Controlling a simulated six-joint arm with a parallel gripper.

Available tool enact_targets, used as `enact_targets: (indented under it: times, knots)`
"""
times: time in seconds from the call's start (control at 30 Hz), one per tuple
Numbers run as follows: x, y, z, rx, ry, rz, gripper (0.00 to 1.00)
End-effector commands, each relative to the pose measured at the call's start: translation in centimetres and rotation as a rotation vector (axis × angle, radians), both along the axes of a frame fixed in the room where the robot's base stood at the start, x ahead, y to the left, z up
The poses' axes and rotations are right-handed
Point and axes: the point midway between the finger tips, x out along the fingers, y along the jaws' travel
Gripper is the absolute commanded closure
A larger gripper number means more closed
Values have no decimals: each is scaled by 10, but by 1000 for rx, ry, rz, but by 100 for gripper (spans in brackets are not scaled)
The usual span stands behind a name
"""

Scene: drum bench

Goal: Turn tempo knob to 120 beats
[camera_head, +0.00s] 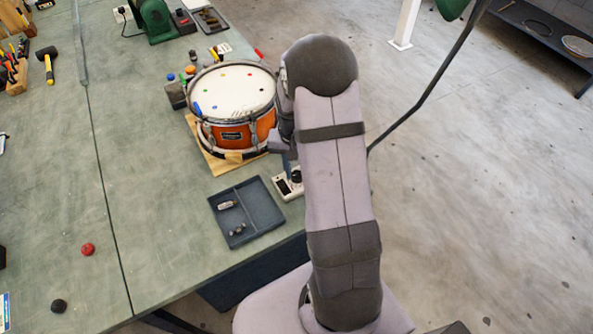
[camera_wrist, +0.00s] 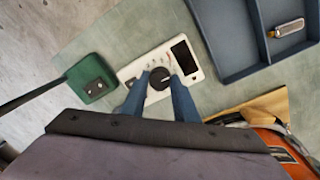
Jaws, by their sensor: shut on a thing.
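The tempo knob (camera_wrist: 159,79) is a round black dial with a pale mark, on a small white metronome box (camera_wrist: 133,69) with a dark screen (camera_wrist: 184,57). My gripper (camera_wrist: 159,86) has its two blue-grey fingers on either side of the knob, shut on it. The number the knob points to is too small to read. In the head view the white box (camera_head: 283,190) sits at the bench's right edge, with the knob (camera_head: 296,176) partly beside my arm. My gripper (camera_head: 287,167) is mostly hidden by my arm there.
A dark two-part tray (camera_head: 262,208) with small metal parts lies just left of the box. An orange drum (camera_head: 233,133) stands on a wooden board behind it. A green box (camera_wrist: 91,78) with a dark rod is close by in the wrist view. The front bench is mostly clear.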

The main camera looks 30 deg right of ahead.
Motion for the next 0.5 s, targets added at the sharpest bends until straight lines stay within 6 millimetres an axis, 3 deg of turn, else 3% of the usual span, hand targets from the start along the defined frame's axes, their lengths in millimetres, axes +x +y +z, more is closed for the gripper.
enact_targets:
  times: [0.5]
  knots:
    - [1, -1, 1, -1, -3, -369, 95]
